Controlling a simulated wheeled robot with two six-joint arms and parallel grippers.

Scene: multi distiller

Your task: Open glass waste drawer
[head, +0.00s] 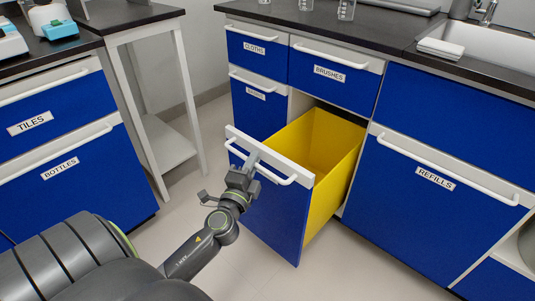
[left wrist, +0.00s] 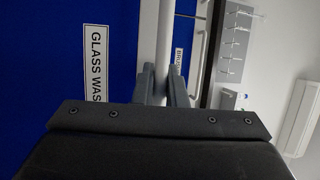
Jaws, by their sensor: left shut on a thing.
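The glass waste drawer (head: 275,212) is pulled well out from the cabinet in the head view. It has a blue front, a white top edge and a yellow inside that looks empty where visible. Its white bar handle (head: 279,179) runs along the top of the front. My left gripper (head: 249,163) is shut on this handle. In the left wrist view the fingers (left wrist: 166,86) close around the white bar (left wrist: 165,40), beside a label (left wrist: 97,63) reading "GLASS WAS", partly cut off. My right gripper is not in view.
Blue drawers labelled Cloths (head: 255,55), Brushes (head: 330,80) and Refills (head: 440,190) surround the opening and are shut. A Tiles and Bottles cabinet (head: 90,165) stands at left. A white-legged side table (head: 185,100) is behind. Light floor (head: 215,262) is free around the drawer.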

